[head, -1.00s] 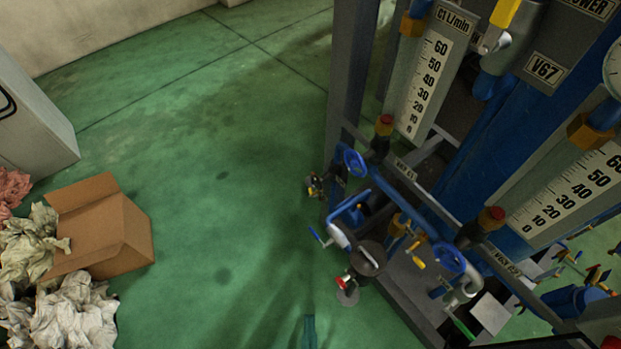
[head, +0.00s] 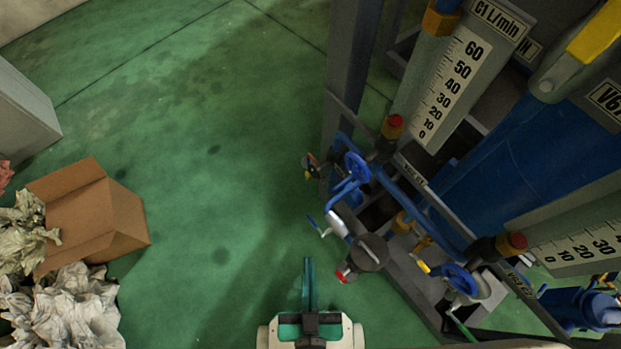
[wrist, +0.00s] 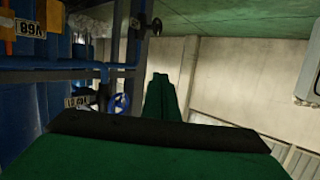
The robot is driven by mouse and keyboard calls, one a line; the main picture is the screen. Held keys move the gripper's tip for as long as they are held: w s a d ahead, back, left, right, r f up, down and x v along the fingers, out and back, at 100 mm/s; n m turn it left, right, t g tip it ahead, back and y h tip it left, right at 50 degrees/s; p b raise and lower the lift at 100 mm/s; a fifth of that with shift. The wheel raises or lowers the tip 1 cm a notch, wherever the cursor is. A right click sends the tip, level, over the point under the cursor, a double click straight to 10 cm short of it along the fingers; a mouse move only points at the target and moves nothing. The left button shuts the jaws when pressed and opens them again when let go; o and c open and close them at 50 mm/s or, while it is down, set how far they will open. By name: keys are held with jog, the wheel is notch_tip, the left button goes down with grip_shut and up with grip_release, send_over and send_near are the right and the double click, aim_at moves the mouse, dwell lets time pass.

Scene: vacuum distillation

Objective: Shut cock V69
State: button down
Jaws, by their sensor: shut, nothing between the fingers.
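No label reading V69 can be made out, so I cannot tell which cock it is. In the head view a yellow lever handle (head: 597,30) on a grey cock body is at the top right. It stands beside a plate (head: 612,100) cut off after "V6". In the wrist view a plate reading V68 (wrist: 30,28) shows upside down at the top left. My gripper (head: 309,264) is shut and empty over the green floor, left of the rig and apart from it. Its green fingers (wrist: 160,85) point away in the wrist view.
The rig carries a flowmeter scale (head: 455,80), blue handwheels (head: 357,168) and low pipework with a red-handled valve (head: 343,275) right of my gripper. A cardboard box (head: 85,215) and crumpled paper (head: 70,310) lie at left. The floor between is clear.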

jog(key=w+d+f+m+g, duration=0.3)
jog(key=w+f+m+g, duration=0.4)
jog(key=w+f, duration=1.8)
jog(key=w+m, duration=0.2)
jog(key=w, duration=0.1)
jog(key=shift+f+g, duration=0.25)
jog(key=shift+g, duration=0.15)
